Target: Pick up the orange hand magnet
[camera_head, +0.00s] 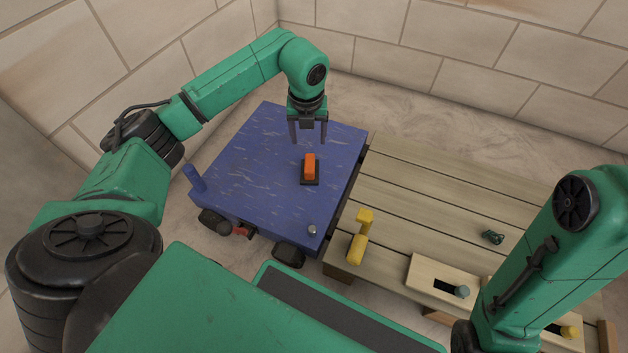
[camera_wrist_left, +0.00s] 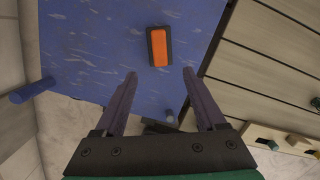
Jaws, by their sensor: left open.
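The orange hand magnet (camera_head: 310,165) is an orange block on a dark rectangular base. It lies on the blue table top (camera_head: 245,150), right of its middle. My left gripper (camera_head: 308,140) is open and empty, pointing down above the blue top, just behind the magnet in the head view. In the left wrist view the magnet (camera_wrist_left: 159,46) shows whole, beyond the two fingertips and roughly centred between them. The fingers (camera_wrist_left: 160,75) do not touch it. Of my right arm only links show at the right; its gripper is out of view.
A wooden plank table (camera_head: 420,200) adjoins the blue top on the right. It bears a yellow handled tool (camera_head: 360,237), a small dark green object (camera_head: 492,237) and a slotted wooden block (camera_head: 440,278).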

